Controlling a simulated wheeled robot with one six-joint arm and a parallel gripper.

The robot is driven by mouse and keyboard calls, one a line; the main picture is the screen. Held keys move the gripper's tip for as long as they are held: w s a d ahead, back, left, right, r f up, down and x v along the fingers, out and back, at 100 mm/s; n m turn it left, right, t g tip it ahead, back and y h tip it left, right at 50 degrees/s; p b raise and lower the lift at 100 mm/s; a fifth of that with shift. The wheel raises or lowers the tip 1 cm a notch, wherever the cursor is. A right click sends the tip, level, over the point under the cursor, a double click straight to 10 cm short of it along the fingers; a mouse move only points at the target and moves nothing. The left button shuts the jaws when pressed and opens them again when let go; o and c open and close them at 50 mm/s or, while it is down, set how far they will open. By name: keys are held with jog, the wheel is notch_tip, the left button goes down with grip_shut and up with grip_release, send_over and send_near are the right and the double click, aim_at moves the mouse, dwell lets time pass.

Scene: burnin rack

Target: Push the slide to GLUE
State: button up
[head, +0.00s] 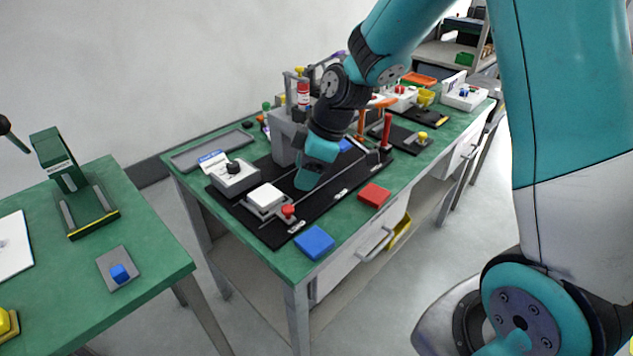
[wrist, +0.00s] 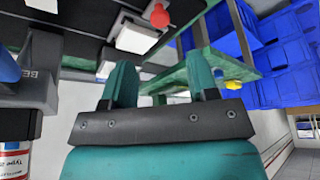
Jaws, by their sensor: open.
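A black board (head: 268,228) lies on the green bench. At its left end sits a white block (head: 265,196), with a red knob (head: 288,211) beside it at a rail; these look like the slide. The wrist view shows the red knob (wrist: 159,16) and white block (wrist: 138,38) near the top. Small white labels run along the board's front edge; I cannot read which says GLUE. My gripper (head: 307,181) is open and empty, low over the board, to the right of the red knob and apart from it. Its two teal fingers (wrist: 160,86) show in the wrist view.
A white switch box (head: 235,178) stands behind the white block. A grey post (head: 283,140) rises behind my gripper. A blue pad (head: 314,243) and red pad (head: 374,195) lie along the front. A red upright handle (head: 386,131) stands right of my gripper.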

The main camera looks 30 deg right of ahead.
jog(key=v, duration=0.8)
jog(key=s+a+r+m+g, duration=0.1)
jog(key=s+a+r+m, duration=0.1)
jog(key=s+a, duration=0.3)
jog(key=s+a+r+m+p, duration=0.1)
jog(key=s+a, duration=0.4)
jog(key=s, duration=0.7)
jog(key=shift+s+a+r+m+g, duration=0.35)
jog(key=shift+r+m, duration=0.45)
jog(key=shift+r, duration=0.55)
jog(key=shift+s+r, duration=0.1)
